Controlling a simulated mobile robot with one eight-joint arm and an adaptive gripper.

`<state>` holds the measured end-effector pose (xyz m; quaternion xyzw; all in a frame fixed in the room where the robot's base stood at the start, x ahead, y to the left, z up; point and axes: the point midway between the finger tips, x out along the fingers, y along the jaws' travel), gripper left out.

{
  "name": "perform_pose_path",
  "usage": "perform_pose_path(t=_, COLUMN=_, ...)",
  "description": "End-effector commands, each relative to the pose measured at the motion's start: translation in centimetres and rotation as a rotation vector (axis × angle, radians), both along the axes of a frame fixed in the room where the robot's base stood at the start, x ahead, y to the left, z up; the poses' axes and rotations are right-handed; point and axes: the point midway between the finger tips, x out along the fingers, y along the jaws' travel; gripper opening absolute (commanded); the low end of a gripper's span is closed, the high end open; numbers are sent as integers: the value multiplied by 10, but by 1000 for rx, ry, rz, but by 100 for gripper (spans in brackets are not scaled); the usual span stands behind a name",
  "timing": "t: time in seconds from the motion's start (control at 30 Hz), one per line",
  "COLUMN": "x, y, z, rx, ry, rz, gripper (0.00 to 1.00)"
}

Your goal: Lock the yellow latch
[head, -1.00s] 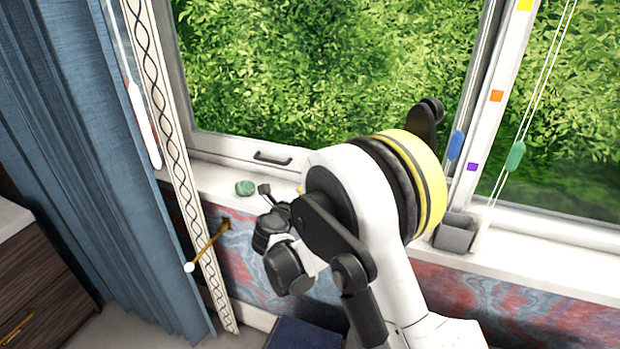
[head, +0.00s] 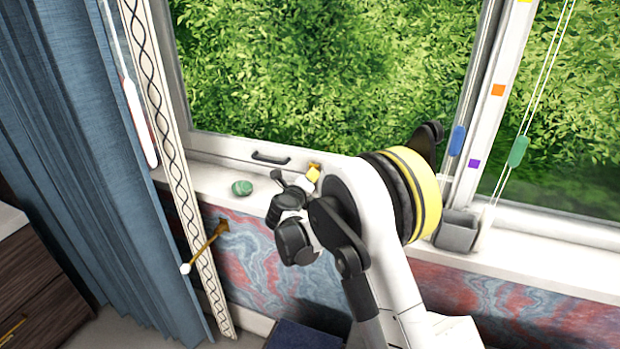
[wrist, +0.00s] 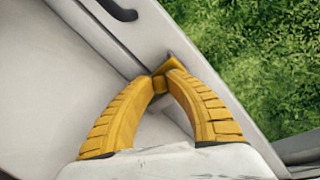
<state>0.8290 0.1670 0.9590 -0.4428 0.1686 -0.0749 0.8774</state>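The yellow latch (wrist: 174,64) is on the inner side of the white window frame. It shows in the wrist view just beyond my fingertips, as a small orange-yellow piece. In the head view it is a small patch (head: 316,166) right of the dark handle, partly hidden by my gripper. My gripper (wrist: 161,79) has ridged yellow fingers that bow inward, with the tips together at the latch. The tips look in contact with it, but I cannot tell whether a thin part is between them. In the head view my gripper (head: 312,175) is low over the sill.
A dark window handle (head: 271,158) is left of the latch. A green stone-like object (head: 242,188) sits on the white sill (head: 205,183). A grey holder (head: 457,232) stands on the sill at right. A blue curtain (head: 60,150) hangs at left, beside a yellow rod (head: 208,247).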

Motion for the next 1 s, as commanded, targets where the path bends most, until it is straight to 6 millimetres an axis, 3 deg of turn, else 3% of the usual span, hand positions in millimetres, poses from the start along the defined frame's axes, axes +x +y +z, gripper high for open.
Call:
perform_pose_path(t=0.7, x=3, y=-2, z=-2, rx=-31, ry=-73, rz=-1, gripper=0)
perform_pose_path(t=0.73, x=3, y=-2, z=-2, rx=-31, ry=-73, rz=-1, gripper=26)
perform_pose_path(t=0.77, x=3, y=-2, z=-2, rx=-31, ry=-72, rz=-1, gripper=30)
perform_pose_path(t=1.0, x=2, y=-2, z=-2, rx=-30, ry=-72, rz=0, gripper=30)
